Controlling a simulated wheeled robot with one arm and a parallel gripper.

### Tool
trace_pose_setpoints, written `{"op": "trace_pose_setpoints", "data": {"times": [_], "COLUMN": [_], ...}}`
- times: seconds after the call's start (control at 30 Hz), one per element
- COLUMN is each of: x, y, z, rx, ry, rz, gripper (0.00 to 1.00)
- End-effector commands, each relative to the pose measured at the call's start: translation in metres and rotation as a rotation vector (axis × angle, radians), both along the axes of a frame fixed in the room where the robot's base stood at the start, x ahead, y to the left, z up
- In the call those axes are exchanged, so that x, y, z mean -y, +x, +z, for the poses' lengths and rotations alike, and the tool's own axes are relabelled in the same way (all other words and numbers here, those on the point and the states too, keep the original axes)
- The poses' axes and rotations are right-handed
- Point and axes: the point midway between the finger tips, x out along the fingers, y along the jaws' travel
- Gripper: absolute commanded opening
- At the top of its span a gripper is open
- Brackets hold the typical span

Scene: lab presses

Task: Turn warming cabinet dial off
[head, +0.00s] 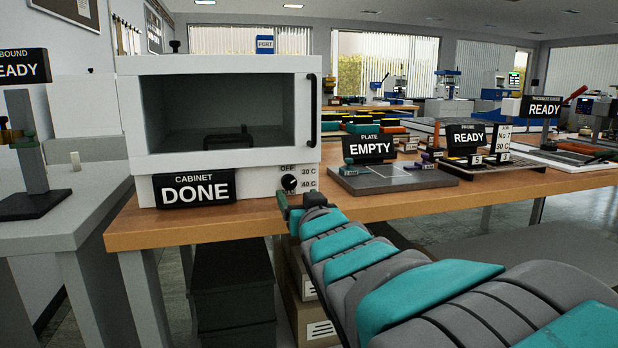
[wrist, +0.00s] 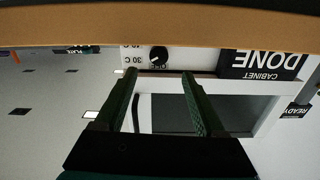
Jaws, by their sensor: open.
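The white warming cabinet (head: 222,182) stands on the wooden bench, its dark window framed in white and a black handle (head: 313,110) at its right. Its black dial (head: 289,182) is on the lower front panel, beside the labels OFF, 30 C and 40 C. Its pointer is too small to read surely. A sign (head: 194,189) on the cabinet reads DONE. My gripper (head: 284,200) is just below and in front of the dial, empty. In the upside-down wrist view, my gripper (wrist: 159,72) has its fingers apart, with the dial (wrist: 158,54) between and beyond their tips.
The wooden bench (head: 160,233) has its front edge close below my gripper. A plate station (head: 395,180) with an EMPTY sign and a probe station with a READY sign (head: 466,138) stand to the right. A grey table (head: 85,200) is at the left. Boxes lie under the bench.

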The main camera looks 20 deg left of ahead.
Motion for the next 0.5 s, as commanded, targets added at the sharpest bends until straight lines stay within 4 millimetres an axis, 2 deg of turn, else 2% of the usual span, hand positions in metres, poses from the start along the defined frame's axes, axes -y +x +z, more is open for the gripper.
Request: {"op": "trace_pose_setpoints", "data": {"times": [0.17,0.5], "x": [-0.005,-0.027], "y": [0.010,0.047], "z": [-0.001,-0.003], "rx": [-0.002,-0.006], "ry": [-0.002,-0.005], "rz": [-0.002,-0.004], "gripper": [0.72,0.72]}}
